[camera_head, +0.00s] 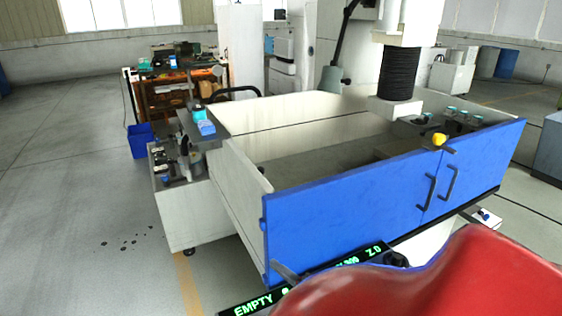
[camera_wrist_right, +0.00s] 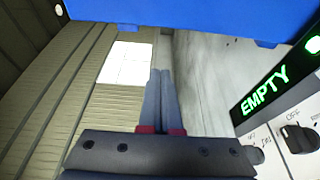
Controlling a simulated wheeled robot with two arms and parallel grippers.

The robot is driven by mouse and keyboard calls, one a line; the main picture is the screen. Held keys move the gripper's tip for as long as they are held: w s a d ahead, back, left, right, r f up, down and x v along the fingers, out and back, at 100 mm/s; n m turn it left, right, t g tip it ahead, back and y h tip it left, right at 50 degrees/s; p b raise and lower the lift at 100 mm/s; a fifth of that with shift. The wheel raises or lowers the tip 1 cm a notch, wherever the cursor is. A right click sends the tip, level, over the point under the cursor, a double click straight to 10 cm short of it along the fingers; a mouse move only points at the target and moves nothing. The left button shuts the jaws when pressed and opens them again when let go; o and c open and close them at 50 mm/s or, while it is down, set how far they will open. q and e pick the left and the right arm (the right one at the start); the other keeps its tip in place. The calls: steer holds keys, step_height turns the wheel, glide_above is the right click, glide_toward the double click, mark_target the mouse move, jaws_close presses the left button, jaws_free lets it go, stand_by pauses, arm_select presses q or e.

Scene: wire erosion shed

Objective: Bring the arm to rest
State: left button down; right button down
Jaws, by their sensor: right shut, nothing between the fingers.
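My right gripper (camera_wrist_right: 160,75) shows in the right wrist view with its two grey fingers together and nothing between them. The fingers point away from the camera, with open space at their tips. In the head view my red arm fills the lower right corner, in front of the blue-fronted machine tank (camera_head: 345,215), and hides part of its base. My left gripper is in neither view.
A control panel with a green EMPTY display (camera_wrist_right: 264,92) and a dark knob (camera_wrist_right: 297,138) stands close right of the fingers. The tank's blue front (camera_wrist_right: 200,12) spans the top of the wrist view. A workbench (camera_head: 178,90) stands behind; floor (camera_head: 80,200) at left is clear.

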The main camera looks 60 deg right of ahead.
steer(key=shift+s+a, duration=0.1)
steer(key=shift+s, duration=0.35)
